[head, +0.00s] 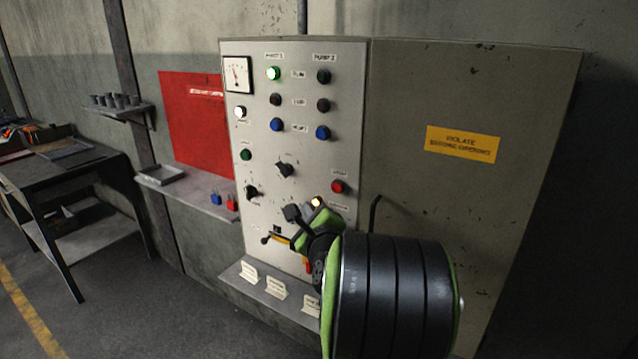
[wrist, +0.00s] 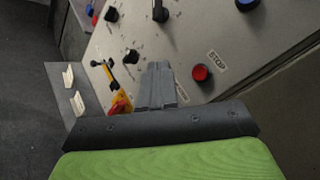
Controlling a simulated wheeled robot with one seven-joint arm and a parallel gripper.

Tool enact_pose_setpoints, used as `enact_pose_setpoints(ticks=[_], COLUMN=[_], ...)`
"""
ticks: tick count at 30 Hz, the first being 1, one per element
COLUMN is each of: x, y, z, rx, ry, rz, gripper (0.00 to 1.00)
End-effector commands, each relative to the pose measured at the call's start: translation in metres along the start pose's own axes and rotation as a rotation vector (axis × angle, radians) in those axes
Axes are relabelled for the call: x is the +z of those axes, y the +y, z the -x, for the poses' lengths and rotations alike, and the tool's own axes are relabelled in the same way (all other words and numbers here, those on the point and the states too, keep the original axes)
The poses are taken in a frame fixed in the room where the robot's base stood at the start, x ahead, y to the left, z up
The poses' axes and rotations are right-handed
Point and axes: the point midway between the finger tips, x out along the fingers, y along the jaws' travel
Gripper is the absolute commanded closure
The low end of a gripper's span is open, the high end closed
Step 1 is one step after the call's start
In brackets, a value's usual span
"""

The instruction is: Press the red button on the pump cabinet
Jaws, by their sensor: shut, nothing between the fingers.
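The pump cabinet (head: 460,100) stands in the middle of the head view, with a pale control panel on its left part. The red button (head: 338,187) is at the panel's right side, below a small label. In the wrist view the red button (wrist: 201,73) sits beside a STOP label, right of my fingers. My gripper (head: 292,212) is in front of the lower panel, lower and left of the red button. In the wrist view my gripper (wrist: 158,68) shows its fingers shut together and empty. The fingers do not cover the button; I cannot tell their distance from the panel.
A yellow switch with a lever (head: 277,239) lies below, above a ledge with small cards (head: 276,288). A bent handle (head: 374,212) stands right of the red button. A workbench (head: 70,185) is at left.

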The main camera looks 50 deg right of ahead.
Motion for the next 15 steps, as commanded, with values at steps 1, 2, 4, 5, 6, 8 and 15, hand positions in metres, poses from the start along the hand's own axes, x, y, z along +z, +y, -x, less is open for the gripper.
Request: enact_pose_setpoints(ticks=[1,2,4,5,6,8,15], x=[0.001,0.001,0.001,0.001,0.0,-0.001,-0.017], y=[0.0,0.0,0.0,0.001,0.0,-0.001,-0.016], z=[0.0,0.0,0.0,0.0,0.0,-0.002,-0.023], rx=[0.001,0.001,0.001,0.002,0.002,0.002,0.001], ry=[-0.001,-0.001,-0.001,0.0,0.0,0.0,0.001], rz=[0.001,0.002,0.003,0.003,0.003,0.004,0.004], gripper=[1.0,1.0,1.0,1.0,1.0,1.0,1.0])
